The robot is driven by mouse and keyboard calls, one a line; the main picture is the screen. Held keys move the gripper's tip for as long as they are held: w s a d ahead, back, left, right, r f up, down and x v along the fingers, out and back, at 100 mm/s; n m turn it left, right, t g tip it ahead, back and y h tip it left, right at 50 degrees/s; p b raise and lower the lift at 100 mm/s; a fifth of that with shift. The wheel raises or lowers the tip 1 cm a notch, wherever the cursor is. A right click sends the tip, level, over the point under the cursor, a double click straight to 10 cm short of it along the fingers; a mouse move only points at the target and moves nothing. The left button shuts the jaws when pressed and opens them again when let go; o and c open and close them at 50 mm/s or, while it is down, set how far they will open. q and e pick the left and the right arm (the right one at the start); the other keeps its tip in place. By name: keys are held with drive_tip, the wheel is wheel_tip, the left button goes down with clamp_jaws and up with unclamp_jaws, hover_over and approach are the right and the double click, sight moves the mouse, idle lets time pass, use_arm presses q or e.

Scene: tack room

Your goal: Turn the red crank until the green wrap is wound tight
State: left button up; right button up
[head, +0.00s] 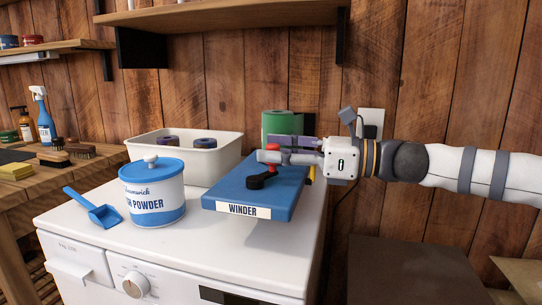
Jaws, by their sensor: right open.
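The blue winder (222,198), labelled "WINDER", sits on the white machine top. A black crank arm (262,181) lies on its upper face, with a red upright handle (271,168) at one end. The green wrap (280,122) stands as a roll at the back of the winder, its lower part hidden by my gripper. My right gripper (268,149) reaches in from the right and is open. Its fingers are at the red handle, and the lower finger covers part of it. Whether they touch it, I cannot tell. My left gripper is not in view.
A blue-lidded powder tub (155,195) and a blue scoop (97,209) stand left of the winder. A white bin (224,155) with dark rolls is behind. A wall outlet (371,120) with a plug is close above my right wrist. A wooden shelf (220,17) hangs overhead.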

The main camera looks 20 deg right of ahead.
drive_tip(key=shift+w+a, duration=0.3)
drive_tip(key=shift+a, duration=0.15)
clamp_jaws()
